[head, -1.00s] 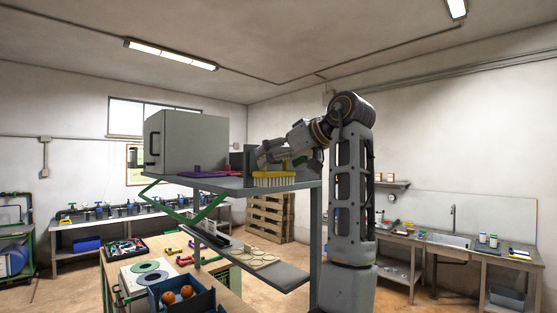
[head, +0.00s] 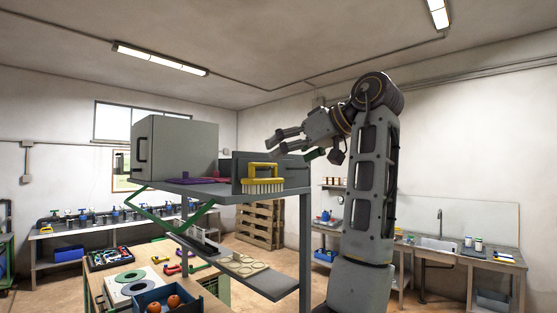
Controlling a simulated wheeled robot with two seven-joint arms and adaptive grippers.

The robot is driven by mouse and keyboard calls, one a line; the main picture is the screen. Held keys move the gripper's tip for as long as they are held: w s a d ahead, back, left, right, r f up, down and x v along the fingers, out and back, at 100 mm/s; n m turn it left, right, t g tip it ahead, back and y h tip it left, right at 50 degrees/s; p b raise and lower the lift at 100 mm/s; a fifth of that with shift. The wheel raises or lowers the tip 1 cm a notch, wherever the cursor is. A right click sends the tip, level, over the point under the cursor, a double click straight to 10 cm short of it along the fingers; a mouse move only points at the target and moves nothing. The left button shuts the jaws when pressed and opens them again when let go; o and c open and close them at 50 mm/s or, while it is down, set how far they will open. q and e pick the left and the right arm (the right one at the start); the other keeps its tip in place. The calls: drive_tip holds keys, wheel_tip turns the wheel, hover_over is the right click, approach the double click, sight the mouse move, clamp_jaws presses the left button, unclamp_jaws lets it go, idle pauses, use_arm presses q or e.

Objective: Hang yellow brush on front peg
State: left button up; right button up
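The yellow brush (head: 263,171) is at the front edge of the grey upper shelf (head: 215,189), its handle loop up and its pale bristles down. It is in front of a low grey box (head: 296,174). I cannot make out the front peg, nor tell whether the brush hangs or stands on its bristles. My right gripper (head: 274,142) is open and empty, above the brush and apart from it, fingers pointing left. My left gripper is out of view.
A large grey cabinet (head: 176,148) and a purple item (head: 205,181) are on the same shelf. A lower shelf (head: 275,287) holds several pale discs. A workbench with a blue bin (head: 167,301) is below left. A sink counter (head: 440,245) is at right.

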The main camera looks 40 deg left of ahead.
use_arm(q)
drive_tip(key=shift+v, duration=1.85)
